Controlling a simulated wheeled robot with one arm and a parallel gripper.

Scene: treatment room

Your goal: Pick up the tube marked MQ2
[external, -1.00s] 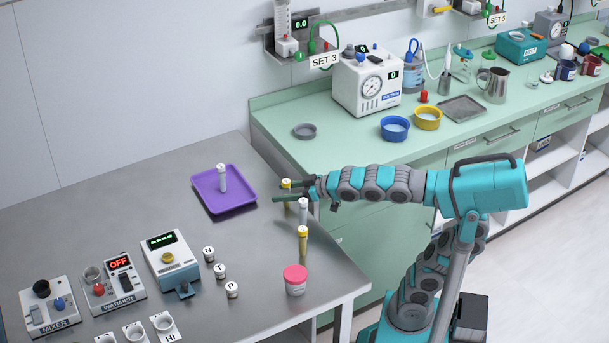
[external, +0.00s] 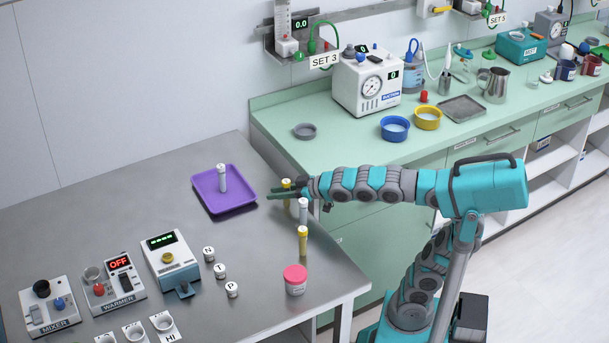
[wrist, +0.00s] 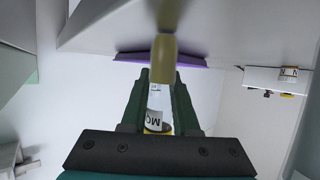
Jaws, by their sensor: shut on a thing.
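My gripper (external: 270,196) reaches left over the table's right edge, shut around a yellow-capped tube (external: 287,184). In the wrist view, this tube (wrist: 158,101) stands between my two dark green fingers (wrist: 162,98). Its white label shows upside-down letters that look like MQ; the rest of the marking is hidden. In the external view the fingers cover much of the tube, and I cannot tell whether it is clear of the table. A white-capped tube (external: 303,212) and another yellow-capped tube (external: 303,242) stand upright nearer the front; their markings are too small to read.
A purple tray (external: 240,200) holding an upright white tube (external: 222,178) lies left of my gripper. A pink-lidded jar (external: 295,281) stands near the table's front right. A warmer (external: 117,296) and a mixer (external: 48,304) stand at left. The table's middle is clear.

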